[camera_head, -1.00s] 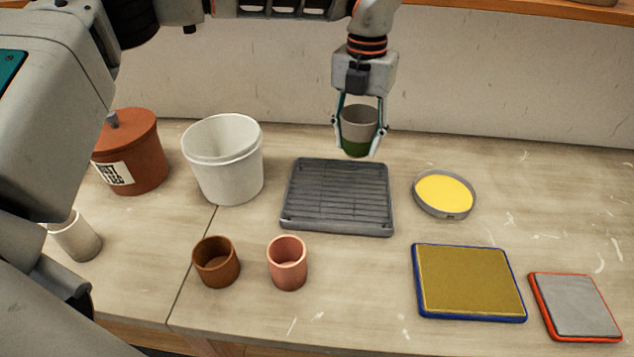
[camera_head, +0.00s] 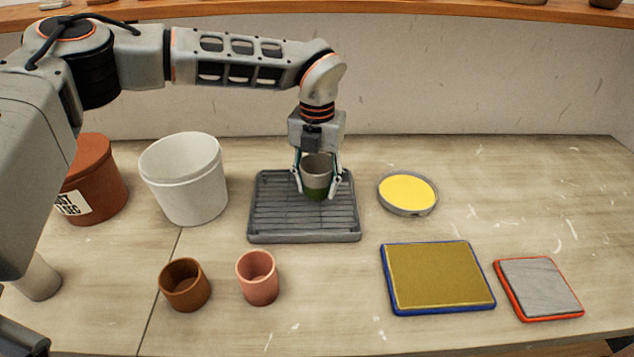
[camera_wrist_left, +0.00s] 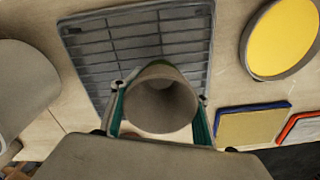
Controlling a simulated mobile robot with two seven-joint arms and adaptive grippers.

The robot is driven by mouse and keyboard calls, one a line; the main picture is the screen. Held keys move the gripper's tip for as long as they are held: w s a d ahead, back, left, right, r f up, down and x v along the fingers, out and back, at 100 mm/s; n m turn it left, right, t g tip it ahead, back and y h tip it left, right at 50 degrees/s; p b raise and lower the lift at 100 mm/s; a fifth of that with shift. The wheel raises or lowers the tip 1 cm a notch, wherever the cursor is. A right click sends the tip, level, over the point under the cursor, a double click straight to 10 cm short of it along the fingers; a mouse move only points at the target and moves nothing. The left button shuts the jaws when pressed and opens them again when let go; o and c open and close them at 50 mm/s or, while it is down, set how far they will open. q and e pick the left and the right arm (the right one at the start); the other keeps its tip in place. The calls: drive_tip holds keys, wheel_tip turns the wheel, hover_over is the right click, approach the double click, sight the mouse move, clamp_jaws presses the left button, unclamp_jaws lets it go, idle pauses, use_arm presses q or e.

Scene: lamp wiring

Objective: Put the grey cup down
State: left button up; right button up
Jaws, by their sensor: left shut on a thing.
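The grey cup (camera_head: 317,172) has a green lower part and is upright between the fingers of my left gripper (camera_head: 317,190). My left gripper is shut on it, over the far part of the dark grey slatted rack (camera_head: 272,217). I cannot tell whether the cup's base touches the rack. In the left wrist view the cup (camera_wrist_left: 160,100) shows its open, empty mouth between the teal-edged fingers, with the rack (camera_wrist_left: 120,45) behind it. My right gripper is not in view.
A white bucket (camera_head: 187,180) and a rust lidded pot (camera_head: 95,180) stand left. A brown cup (camera_head: 184,287) and a pink cup (camera_head: 257,279) stand in front. A yellow round dish (camera_head: 407,192), a blue-edged pad (camera_head: 438,277) and a red-edged pad (camera_head: 540,288) lie right. The far right is clear.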

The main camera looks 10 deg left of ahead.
use_arm(q)
drive_tip(key=shift+f, duration=0.2)
drive_tip(key=o, duration=1.3)
drive_tip(key=shift+c, duration=0.2)
drive_tip(key=shift+r, duration=0.1)
wheel_tip(320, 180, up, 12)
drive_tip(key=shift+s, duration=0.1)
